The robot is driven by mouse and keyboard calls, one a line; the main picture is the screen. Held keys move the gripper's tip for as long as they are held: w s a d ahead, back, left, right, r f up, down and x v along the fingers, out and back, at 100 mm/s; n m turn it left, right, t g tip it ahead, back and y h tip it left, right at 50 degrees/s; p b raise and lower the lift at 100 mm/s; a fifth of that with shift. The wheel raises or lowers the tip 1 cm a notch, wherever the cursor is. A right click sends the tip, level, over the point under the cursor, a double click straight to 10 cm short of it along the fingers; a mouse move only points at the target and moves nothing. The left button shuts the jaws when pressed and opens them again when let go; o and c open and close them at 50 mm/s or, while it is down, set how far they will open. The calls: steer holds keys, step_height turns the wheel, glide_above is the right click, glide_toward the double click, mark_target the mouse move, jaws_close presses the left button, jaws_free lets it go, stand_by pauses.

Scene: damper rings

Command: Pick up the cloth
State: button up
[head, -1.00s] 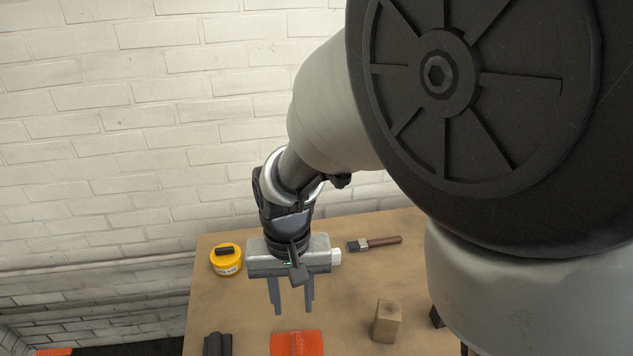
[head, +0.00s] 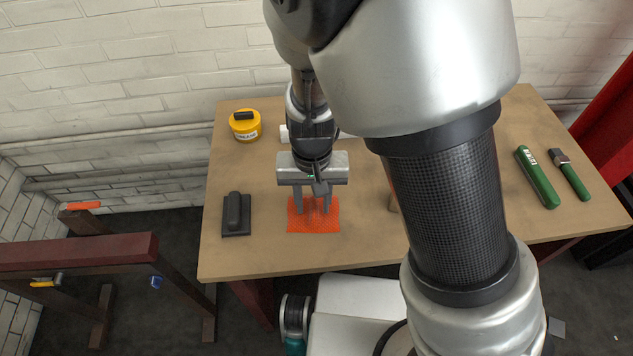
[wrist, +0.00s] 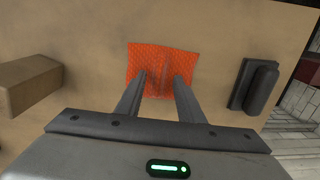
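The cloth (head: 314,225) is a flat orange-red square on the tan table, near its front edge, in the head view. It also shows in the wrist view (wrist: 150,59), with a crease down its middle. My gripper (head: 313,211) is over the cloth, with its fingers apart and pointing down. In the wrist view the two fingertips (wrist: 162,76) overlap the near part of the cloth, with cloth visible between them. Nothing is held. I cannot tell whether the fingertips touch the cloth.
A dark sanding block or float (head: 236,214) lies left of the cloth. A wooden block (wrist: 31,84) stands on the other side. A yellow tin (head: 245,125) is at the back left. Green-handled tools (head: 537,178) lie at the right. The table (head: 270,262) is bare at the front left.

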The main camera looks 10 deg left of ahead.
mark_target(313, 208)
steer(key=shift+f, duration=0.15)
jaws_close()
step_height(313, 208, up, 10)
steer(key=p, duration=0.3)
stand_by(0.6)
